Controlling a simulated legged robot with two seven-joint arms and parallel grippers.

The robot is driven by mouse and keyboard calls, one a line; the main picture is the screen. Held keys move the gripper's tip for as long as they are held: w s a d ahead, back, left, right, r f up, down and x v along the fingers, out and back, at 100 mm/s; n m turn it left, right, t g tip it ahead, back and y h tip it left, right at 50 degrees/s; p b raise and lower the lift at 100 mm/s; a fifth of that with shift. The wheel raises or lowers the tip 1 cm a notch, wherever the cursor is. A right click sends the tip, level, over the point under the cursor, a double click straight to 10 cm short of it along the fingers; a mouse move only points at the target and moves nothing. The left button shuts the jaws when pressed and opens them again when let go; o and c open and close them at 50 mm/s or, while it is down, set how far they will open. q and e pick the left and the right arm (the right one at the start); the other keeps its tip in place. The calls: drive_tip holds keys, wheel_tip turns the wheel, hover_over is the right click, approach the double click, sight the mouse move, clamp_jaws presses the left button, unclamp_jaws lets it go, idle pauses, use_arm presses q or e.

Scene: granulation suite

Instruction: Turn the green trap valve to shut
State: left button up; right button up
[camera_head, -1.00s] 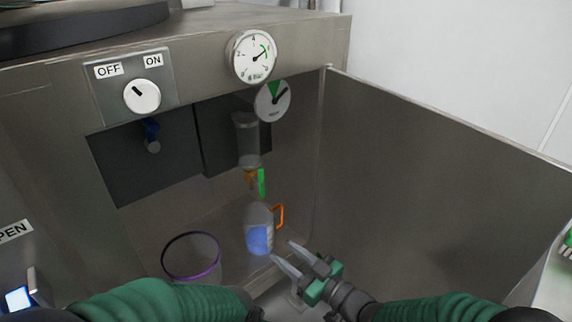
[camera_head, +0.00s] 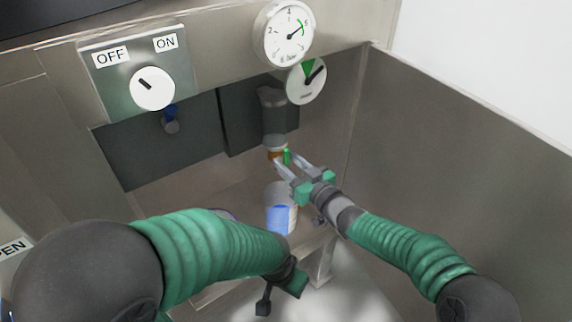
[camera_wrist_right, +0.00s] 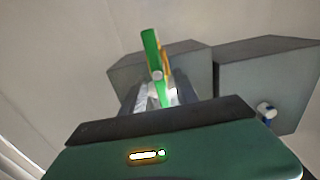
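The green trap valve handle (camera_head: 287,157) hangs upright beside its brass body, under the grey cylindrical trap (camera_head: 278,118). My right gripper (camera_head: 289,160) is at the valve, with its two fingers apart on either side of the green handle. In the right wrist view the green handle (camera_wrist_right: 151,45) rises above the fingers (camera_wrist_right: 161,92), and its lower part lies between them. Contact cannot be told. My left gripper (camera_head: 285,279) is low in the middle, dark and partly hidden by its arm; its fingers are not clear.
A pressure gauge (camera_head: 290,35) and a second dial (camera_head: 307,81) are above. An OFF/ON knob (camera_head: 152,88) is at left. A metal wall (camera_head: 460,150) bounds the right.

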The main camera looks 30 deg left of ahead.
drive_tip(key=shift+w+a, duration=0.1)
drive_tip(key=shift+a, duration=0.3)
drive_tip(key=shift+w, duration=0.1)
clamp_jaws()
drive_tip(key=shift+m+p, duration=0.3)
drive_tip(key=shift+p, duration=0.05)
